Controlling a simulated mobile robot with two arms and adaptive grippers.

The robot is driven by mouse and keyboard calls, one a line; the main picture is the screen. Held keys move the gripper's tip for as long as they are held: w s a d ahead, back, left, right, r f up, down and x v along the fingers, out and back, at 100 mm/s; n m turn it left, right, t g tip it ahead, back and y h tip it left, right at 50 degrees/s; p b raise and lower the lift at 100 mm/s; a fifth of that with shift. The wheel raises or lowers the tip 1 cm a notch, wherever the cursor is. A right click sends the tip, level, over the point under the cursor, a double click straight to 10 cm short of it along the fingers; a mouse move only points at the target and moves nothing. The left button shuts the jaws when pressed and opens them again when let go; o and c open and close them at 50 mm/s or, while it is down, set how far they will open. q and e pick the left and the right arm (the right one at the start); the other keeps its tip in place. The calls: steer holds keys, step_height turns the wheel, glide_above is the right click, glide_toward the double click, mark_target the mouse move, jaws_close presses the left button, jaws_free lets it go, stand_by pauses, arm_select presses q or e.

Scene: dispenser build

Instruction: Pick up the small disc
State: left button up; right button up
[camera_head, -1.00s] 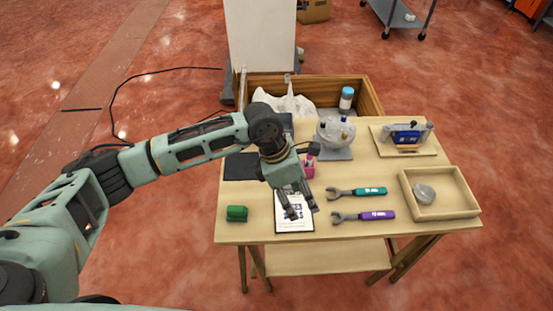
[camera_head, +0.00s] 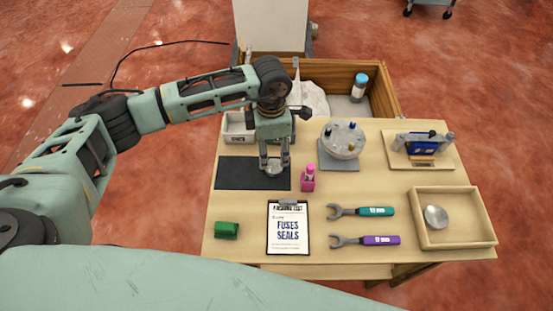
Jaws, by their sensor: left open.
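A small grey disc (camera_head: 273,170) shows at the fingertips of my left gripper (camera_head: 274,165), over the black mat (camera_head: 240,174) at the left of the table. The gripper points down and its fingers are open, one on each side of the disc. Whether they touch it cannot be told. Part of the disc is hidden by the fingers. A larger-looking silver round piece (camera_head: 436,216) sits in the wooden tray (camera_head: 454,241) at the right. My right gripper is not in view.
A pink bottle (camera_head: 308,180) stands just right of the mat. Behind are a grey bin (camera_head: 236,130) and a round clear dispenser (camera_head: 342,141). Two wrenches, a clipboard (camera_head: 288,233) and a green block (camera_head: 227,230) lie in front. Bare table lies between them.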

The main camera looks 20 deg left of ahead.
mark_target(273, 164)
arm_select(q)
steer(key=shift+s+f+p, duration=0.3)
steer(key=shift+s+f, duration=0.1)
steer(key=shift+f, duration=0.35)
steer(key=f, duration=0.2)
steer(key=f+p, duration=0.1)
steer(key=f, duration=0.1)
steer(key=shift+w+d, duration=0.1)
steer(key=shift+d, duration=0.15)
steer(key=shift+f, duration=0.45)
steer(key=shift+w+r, duration=0.1)
jaws_close()
